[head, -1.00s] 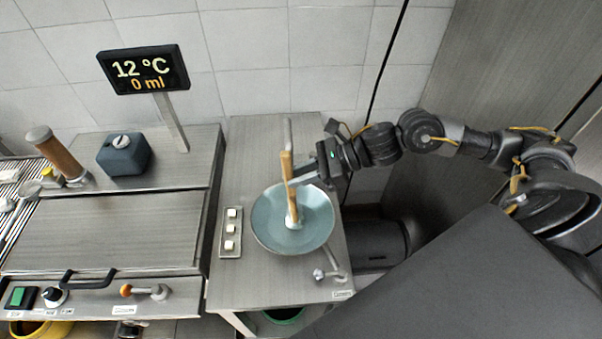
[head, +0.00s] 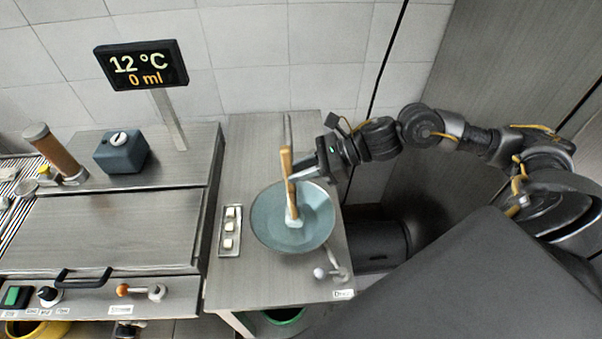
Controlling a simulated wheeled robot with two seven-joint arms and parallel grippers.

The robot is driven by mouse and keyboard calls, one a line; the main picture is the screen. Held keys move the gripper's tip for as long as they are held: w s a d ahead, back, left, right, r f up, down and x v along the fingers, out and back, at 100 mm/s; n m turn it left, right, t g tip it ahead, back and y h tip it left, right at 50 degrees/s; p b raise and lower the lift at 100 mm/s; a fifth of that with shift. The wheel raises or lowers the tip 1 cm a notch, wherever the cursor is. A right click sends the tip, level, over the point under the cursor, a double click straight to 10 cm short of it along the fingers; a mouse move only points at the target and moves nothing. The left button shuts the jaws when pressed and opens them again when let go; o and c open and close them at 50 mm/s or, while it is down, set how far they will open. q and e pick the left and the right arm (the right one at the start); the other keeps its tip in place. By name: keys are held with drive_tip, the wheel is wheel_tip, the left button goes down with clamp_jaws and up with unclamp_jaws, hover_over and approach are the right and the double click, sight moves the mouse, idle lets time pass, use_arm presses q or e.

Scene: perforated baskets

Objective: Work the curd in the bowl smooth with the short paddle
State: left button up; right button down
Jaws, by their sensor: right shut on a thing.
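A blue-grey bowl (head: 267,222) stands on the narrow steel table right of the machine. The short paddle (head: 287,163) has a wooden handle and stands nearly upright, its lower end down in the bowl. A small pale mass, likely the curd (head: 293,218), shows around the paddle's foot; its texture is too small to tell. My right gripper (head: 292,180) reaches in from the right and is shut on the paddle's handle, above the bowl. My left gripper is not in view.
A small tray (head: 229,249) with white cubes lies just left of the bowl. A tap-like fitting (head: 331,273) sits at the table's front right. A display (head: 141,66) reading 12 °C and 0 ml stands behind the machine (head: 105,230). Bare tabletop lies behind the bowl.

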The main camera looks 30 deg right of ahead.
drive_tip(key=shift+w+d, duration=0.1)
drive_tip(key=shift+w, duration=0.05)
drive_tip(key=shift+f, duration=0.1)
drive_tip(key=shift+s+a+r+b, duration=0.1)
drive_tip(key=shift+s+a+b, duration=0.1)
drive_tip(key=shift+s, duration=0.25)
drive_tip(key=shift+s+a+r+b, duration=0.1)
drive_tip(key=shift+s+a, duration=0.1)
drive_tip(key=shift+s, duration=0.25)
drive_tip(key=shift+w, duration=0.15)
drive_tip(key=shift+w+d+f+b, duration=0.15)
drive_tip(key=shift+w+d+b, duration=0.25)
drive_tip(key=shift+w+b, duration=0.35)
drive_tip(key=shift+s+a, duration=0.1)
drive_tip(key=shift+s, duration=0.05)
drive_tip(key=shift+s+a, duration=0.3)
drive_tip(key=shift+s, duration=0.45)
